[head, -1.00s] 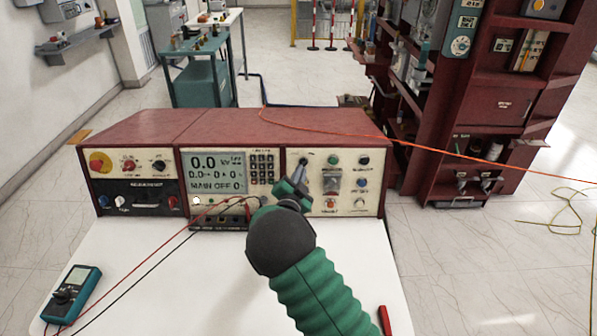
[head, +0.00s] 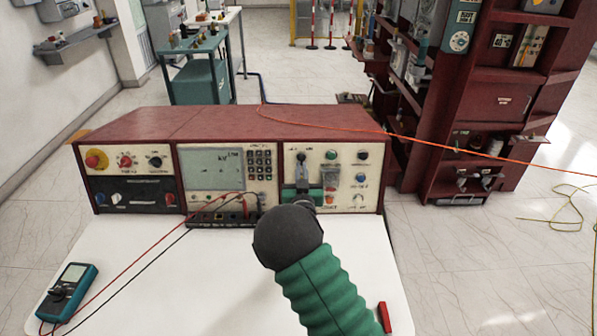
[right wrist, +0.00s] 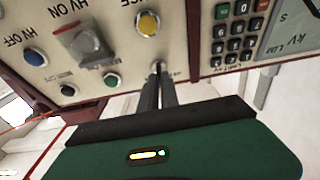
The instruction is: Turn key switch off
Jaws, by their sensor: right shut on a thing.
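The key switch (right wrist: 157,66) is a small metal part on the cream control panel (head: 345,200); my fingers hide most of it. My right gripper (right wrist: 159,76) reaches the panel from the front, its two dark fingers close together and shut on the key. In the head view the right gripper (head: 302,160) is at the upper left of the right-hand panel section, beside the keypad (head: 260,163). My left gripper is not in view.
Push buttons and a covered switch (right wrist: 82,42) sit close to the fingers. Red and black leads run from the red console (head: 220,122) across the white tabletop (head: 200,285). A teal multimeter (head: 68,290) lies at left. An orange cable (head: 430,149) crosses behind.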

